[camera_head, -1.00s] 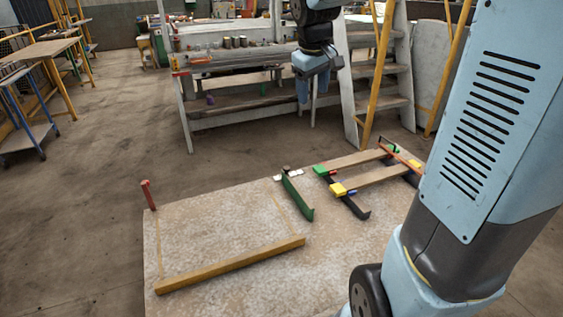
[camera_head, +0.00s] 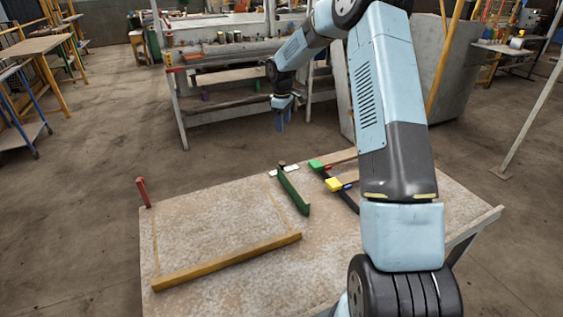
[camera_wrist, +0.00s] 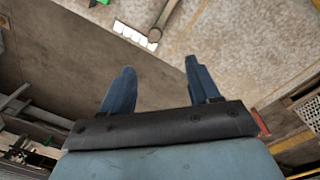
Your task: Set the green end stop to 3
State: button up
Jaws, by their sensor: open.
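The green end stop (camera_head: 294,192) is a long green bar lying on the speckled table, with a dark knob at its far end. White tiles (camera_head: 284,170) lie by that far end; any numbers on them are too small to read. My gripper (camera_head: 281,120) is open and empty, in the air beyond the table's far edge, apart from the end stop. Its two blue fingers also show in the wrist view (camera_wrist: 158,66).
A yellow wooden bar (camera_head: 228,262) runs along the table's near left part. A red post (camera_head: 143,192) stands at the far left corner. A workbench (camera_head: 215,75) stands behind.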

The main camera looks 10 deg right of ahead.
send_over(282, 162)
notch_tip(282, 162, down, 8)
jog(key=r, duration=0.1)
jog(key=shift+n, duration=0.4)
notch_tip(282, 162, down, 14)
jog(key=shift+s+f, duration=0.1)
jog(key=shift+s, duration=0.05)
grip_shut()
dwell(0.4)
